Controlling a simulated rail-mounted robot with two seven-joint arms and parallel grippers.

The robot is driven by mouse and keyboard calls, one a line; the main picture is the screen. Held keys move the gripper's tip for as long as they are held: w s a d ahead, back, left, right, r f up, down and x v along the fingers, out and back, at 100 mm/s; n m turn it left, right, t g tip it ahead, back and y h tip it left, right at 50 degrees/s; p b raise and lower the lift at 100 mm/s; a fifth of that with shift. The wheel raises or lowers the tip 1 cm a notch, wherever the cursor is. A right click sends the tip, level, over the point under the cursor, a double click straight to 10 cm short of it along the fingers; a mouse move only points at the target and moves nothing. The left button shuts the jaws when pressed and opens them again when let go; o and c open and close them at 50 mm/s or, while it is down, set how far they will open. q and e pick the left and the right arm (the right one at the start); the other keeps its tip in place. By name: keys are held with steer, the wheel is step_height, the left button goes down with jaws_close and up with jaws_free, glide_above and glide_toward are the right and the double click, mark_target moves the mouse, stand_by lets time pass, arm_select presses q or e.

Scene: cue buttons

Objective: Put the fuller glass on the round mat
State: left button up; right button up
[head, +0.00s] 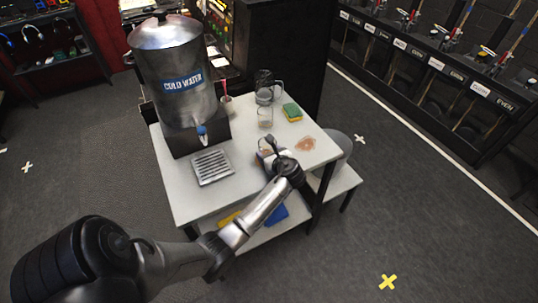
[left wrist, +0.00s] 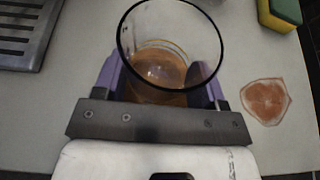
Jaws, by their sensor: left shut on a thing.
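My left gripper (head: 268,154) is over the front right part of the white table (head: 190,200). In the left wrist view its purple fingers (left wrist: 163,82) are shut on a clear glass (left wrist: 168,22) with amber-brown liquid in its lower part. The arm mostly hides this glass in the head view, and I cannot tell whether it touches the table. Another clear glass (head: 265,117) stands farther back; its fill is too small to judge. A reddish-brown, uneven patch (head: 305,144) lies right of the gripper, also in the wrist view (left wrist: 266,100). I cannot identify a clear round mat. My right gripper is not in view.
A steel cold-water dispenser (head: 170,75) stands at the back left, with a slatted drip tray (head: 212,167) before it. A glass jug (head: 264,84) and a green-yellow sponge (head: 292,112) are at the back right. A pink-strawed cup (head: 227,103) stands near the dispenser.

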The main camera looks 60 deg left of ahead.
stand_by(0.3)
arm_select(q)
steer(key=o, duration=1.1)
steer(key=shift+f, duration=0.1)
steer(key=shift+c, duration=0.2)
